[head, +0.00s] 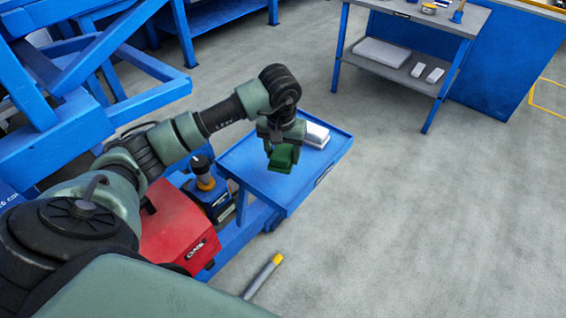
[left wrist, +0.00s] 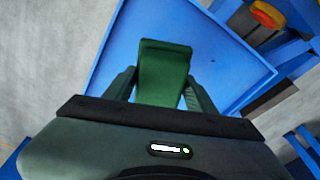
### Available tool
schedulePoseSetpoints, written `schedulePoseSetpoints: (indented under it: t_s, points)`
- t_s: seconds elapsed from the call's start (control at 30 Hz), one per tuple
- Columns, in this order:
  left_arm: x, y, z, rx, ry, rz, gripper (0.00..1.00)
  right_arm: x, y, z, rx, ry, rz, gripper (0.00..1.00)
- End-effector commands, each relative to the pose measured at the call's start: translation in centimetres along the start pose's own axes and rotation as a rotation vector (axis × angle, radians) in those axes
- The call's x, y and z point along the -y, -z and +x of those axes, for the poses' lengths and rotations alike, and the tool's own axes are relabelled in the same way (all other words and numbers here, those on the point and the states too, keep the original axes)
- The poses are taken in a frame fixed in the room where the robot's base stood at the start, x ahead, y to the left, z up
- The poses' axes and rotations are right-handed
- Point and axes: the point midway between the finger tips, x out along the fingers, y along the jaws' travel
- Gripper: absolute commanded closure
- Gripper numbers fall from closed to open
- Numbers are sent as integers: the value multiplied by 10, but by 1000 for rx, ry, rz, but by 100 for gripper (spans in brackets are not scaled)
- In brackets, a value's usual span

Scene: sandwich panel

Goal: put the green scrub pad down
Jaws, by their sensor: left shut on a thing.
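The green scrub pad (left wrist: 164,72) is between the two fingers of my left gripper (left wrist: 160,88) in the left wrist view. In the head view the pad (head: 281,160) hangs below my left gripper (head: 283,146), over a blue tray-like shelf (head: 252,182). My left gripper is shut on the pad. The blue shelf surface (left wrist: 222,50) fills much of the left wrist view behind the pad. I cannot tell whether the pad touches the shelf. My right gripper is not in view.
A white stack (head: 316,134) lies on the shelf behind the gripper. A red box (head: 176,235) and a dark blue device (head: 210,195) stand left of the shelf. A workbench (head: 415,14) with a lower shelf stands at the back. The floor to the right is clear.

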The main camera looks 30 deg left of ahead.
Motion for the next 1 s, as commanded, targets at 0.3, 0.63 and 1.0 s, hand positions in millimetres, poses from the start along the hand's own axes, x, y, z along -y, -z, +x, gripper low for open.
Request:
schedulePoseSetpoints:
  t_s: [0.3,0.63,1.0]
  points:
    - [-1,-6,32,4,-1,-1,77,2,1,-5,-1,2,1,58]
    - [-1,-6,46,-2,0,1,77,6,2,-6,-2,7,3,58]
    - [0,-8,54,0,0,0,33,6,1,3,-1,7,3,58]
